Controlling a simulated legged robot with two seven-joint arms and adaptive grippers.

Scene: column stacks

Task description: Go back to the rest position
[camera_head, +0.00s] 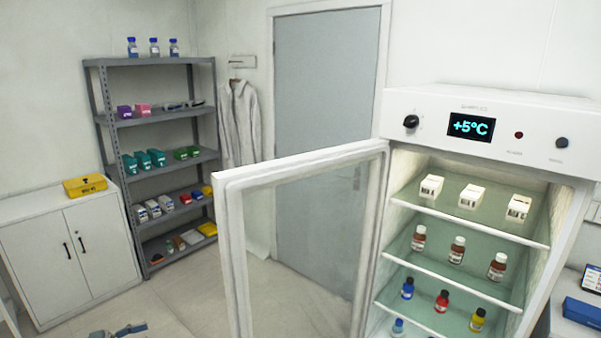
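The sample fridge (440,105) stands at the right, and its display reads +5°C. Its glass door (231,240) is swung wide open to the left. White boxes (470,196) stand on its top shelf. Brown bottles (457,250) stand on the shelf below. Small bottles with blue, red and yellow parts (442,301) stand on the shelf under that, and a light blue one (398,327) shows lower down. Neither gripper can be made out. A small grey-blue part at the bottom edge, left of the door, is too cut off to identify.
A grey shelf rack (150,61) with boxes and bottles stands at the back left. A white cabinet (75,243) bears a yellow box (85,186). A lab coat (240,120) hangs beside the grey door (325,80). A blue box (581,313) lies at far right.

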